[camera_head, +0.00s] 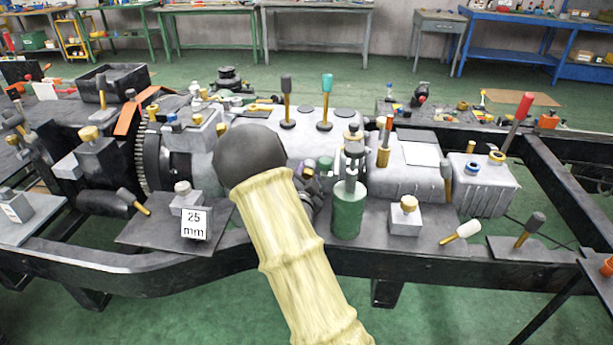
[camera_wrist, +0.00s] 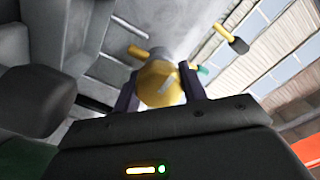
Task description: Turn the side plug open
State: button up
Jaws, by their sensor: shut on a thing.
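The side plug (camera_wrist: 160,84) is a round brass-yellow piece with a pale mark on its face, in the middle of the wrist view. It sits in front of a grey cylindrical part. My gripper (camera_wrist: 163,90) has one dark finger on each side of it and is shut on it. In the head view my pale yellow arm with its dark rounded joint covers much of the middle of the gearbox, and the plug cannot be made out there. How far the plug is turned cannot be told.
A dark green cylinder (camera_head: 348,210) stands close right of my arm. A grey block with a brass knob (camera_head: 408,205) is farther right. A "25 mm" sign (camera_head: 194,224) is at left. Levers with grey (camera_head: 286,83) and teal (camera_head: 326,84) grips rise behind. The black frame rail (camera_head: 430,266) runs along the front.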

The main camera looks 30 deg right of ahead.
jog(key=shift+n, duration=0.5)
jog(key=n, duration=0.2)
jog(key=shift+a+n+b, duration=0.1)
jog(key=shift+n+b, duration=0.2)
jog(key=shift+n, duration=0.1)
jog(key=n, duration=0.4)
jog(key=n+p, duration=0.1)
jog(key=n, duration=0.4)
jog(key=shift+w+a+r, duration=0.1)
jog(key=shift+n+p, duration=0.7)
jog(key=shift+n, duration=1.3)
jog(key=o, duration=1)
jog(key=shift+w, duration=0.1)
